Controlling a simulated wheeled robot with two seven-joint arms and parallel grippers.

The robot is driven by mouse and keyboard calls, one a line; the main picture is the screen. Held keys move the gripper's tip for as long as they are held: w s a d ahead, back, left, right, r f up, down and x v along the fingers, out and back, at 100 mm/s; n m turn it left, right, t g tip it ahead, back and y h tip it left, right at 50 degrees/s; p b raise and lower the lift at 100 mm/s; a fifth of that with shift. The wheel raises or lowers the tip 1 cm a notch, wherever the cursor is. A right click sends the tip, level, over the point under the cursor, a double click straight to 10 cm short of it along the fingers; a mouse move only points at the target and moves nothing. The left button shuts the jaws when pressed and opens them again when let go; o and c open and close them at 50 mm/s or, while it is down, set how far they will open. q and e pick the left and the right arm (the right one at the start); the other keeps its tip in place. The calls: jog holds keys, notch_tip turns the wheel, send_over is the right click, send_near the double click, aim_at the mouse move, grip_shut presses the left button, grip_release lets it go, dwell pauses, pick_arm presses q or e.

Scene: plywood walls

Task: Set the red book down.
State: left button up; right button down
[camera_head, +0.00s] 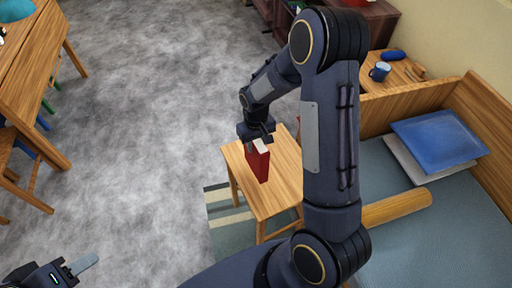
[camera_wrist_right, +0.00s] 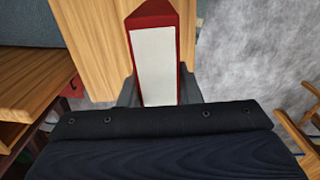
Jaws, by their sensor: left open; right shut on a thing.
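The red book (camera_head: 257,163) is upright in my right gripper (camera_head: 258,143), over the small wooden stool (camera_head: 281,198) in the head view. In the right wrist view the red book (camera_wrist_right: 153,60) shows its white page edges between the two dark fingers, which are shut on it. The wooden top (camera_wrist_right: 100,45) lies beyond it. I cannot tell whether the book's lower end touches the stool top. My left gripper (camera_head: 78,266) is at the bottom left of the head view, open and far from the book.
A wooden desk (camera_head: 35,75) is at the left. Grey floor between is clear.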

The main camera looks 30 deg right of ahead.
jog(key=shift+w+d+f, duration=0.1)
jog(key=shift+w+f, duration=0.1)
jog(key=shift+f, duration=0.05)
jog(key=shift+w+d+f, duration=0.1)
jog(key=shift+w+f, duration=0.1)
jog(key=shift+f, duration=1.55)
jog(key=shift+f, duration=0.2)
jog(key=c, duration=1)
grip_release()
jog(key=shift+c, duration=0.2)
jog(key=shift+r, duration=0.1)
